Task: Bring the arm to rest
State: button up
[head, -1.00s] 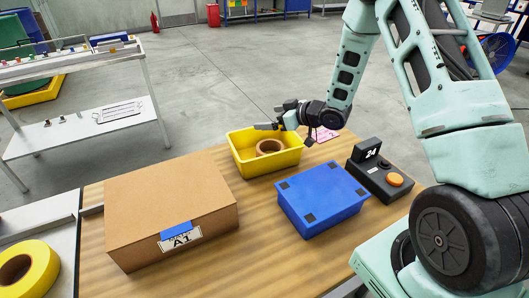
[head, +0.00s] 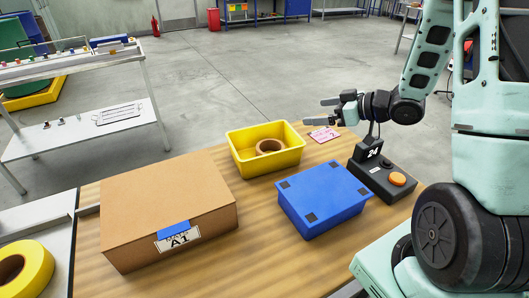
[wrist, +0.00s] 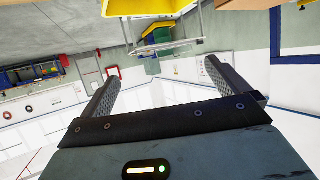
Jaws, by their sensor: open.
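My gripper (head: 328,109) is above the far right part of the wooden table, over the pink tag (head: 323,134) and to the right of the yellow bin. It points left in the head view. Its two fingers are apart, with nothing between them; they also show apart in the wrist view (wrist: 156,78). My arm reaches in from the right side of the head view. A yellow bin (head: 240,160) stands on the table with a brown ring (head: 270,146) inside.
A blue box (head: 322,195), a cardboard box (head: 165,205) and a dark control box with an orange button (head: 398,179) stand on the wooden table (head: 255,255). A yellow roll (head: 35,270) lies at the left.

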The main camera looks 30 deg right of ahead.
dwell(0.4)
jog(key=a+r+g+h, duration=0.1)
jog(key=a+g+h, duration=0.35)
jog(key=a, duration=1.35)
jog(key=s+a+g+h, duration=0.1)
jog(key=s+a+g, duration=0.2)
jog(key=s, duration=0.9)
jog(key=s+a+r+n+g, duration=0.1)
jog(key=s+a+g, duration=0.3)
jog(key=s+a, duration=0.5)
jog(key=s, duration=0.4)
jog(key=shift+s+r+n+h, duration=0.25)
jog(key=shift+n+h, duration=0.05)
jog(key=shift+h, duration=0.05)
